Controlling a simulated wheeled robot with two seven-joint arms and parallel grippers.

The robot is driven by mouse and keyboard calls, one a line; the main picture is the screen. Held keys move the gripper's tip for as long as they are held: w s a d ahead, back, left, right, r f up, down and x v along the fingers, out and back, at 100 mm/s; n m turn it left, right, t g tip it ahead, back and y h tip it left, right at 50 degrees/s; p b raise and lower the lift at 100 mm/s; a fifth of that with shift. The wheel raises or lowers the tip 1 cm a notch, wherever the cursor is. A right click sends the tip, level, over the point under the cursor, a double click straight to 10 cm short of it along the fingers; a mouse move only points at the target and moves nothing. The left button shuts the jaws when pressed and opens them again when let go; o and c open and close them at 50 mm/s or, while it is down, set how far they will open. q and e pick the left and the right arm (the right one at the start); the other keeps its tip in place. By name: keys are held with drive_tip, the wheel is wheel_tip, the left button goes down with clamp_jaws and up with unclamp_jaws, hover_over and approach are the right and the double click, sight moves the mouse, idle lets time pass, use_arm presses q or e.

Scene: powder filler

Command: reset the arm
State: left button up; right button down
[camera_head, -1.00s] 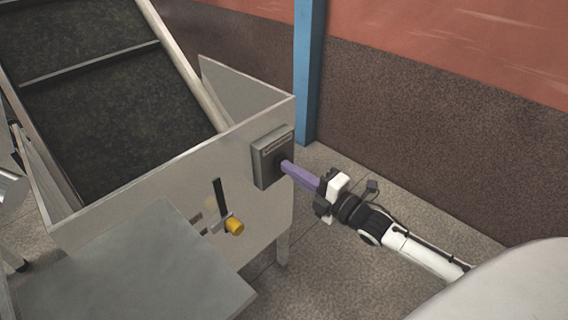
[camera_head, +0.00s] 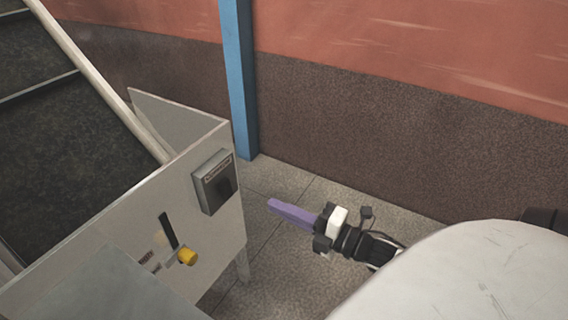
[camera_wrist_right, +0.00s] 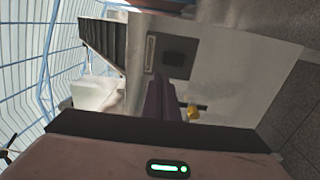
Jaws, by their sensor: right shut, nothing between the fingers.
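My right gripper (camera_head: 272,205) has purple fingers held together, with nothing between them. It is to the right of the powder filler (camera_head: 150,225) and apart from it, above the floor. In the right wrist view the closed purple fingers (camera_wrist_right: 160,97) point toward the machine's panel. A dark grey switch box (camera_head: 214,182) is on that panel, and it also shows in the right wrist view (camera_wrist_right: 178,58). A yellow knob (camera_head: 187,257) with a dark slot sits lower on the panel. My left gripper is out of view.
A blue post (camera_head: 240,80) stands behind the machine against the red and brown wall (camera_head: 400,120). A flat grey surface (camera_head: 110,290) sits in front of the panel. The tiled floor between machine and wall is clear.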

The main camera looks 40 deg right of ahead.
drive_tip(key=shift+s+d, duration=0.1)
drive_tip(key=shift+s, duration=0.2)
idle(0.4)
drive_tip(key=s+a+f+m+g+h+p, duration=0.1)
drive_tip(key=s+a+f+m+g+p, duration=0.2)
drive_tip(key=s+a+f+m, duration=0.3)
drive_tip(key=s+a+f+m+g+h+p, duration=0.1)
drive_tip(key=s+a+f+m+g+p, duration=0.2)
drive_tip(key=a+m, duration=0.9)
drive_tip(key=s+f+g, duration=0.2)
drive_tip(key=s+f, duration=0.1)
drive_tip(key=s, duration=0.1)
drive_tip(key=shift+s+a+f+m+g, duration=0.15)
drive_tip(key=shift+s+a+m+g, duration=0.1)
drive_tip(key=shift+m+g, duration=0.15)
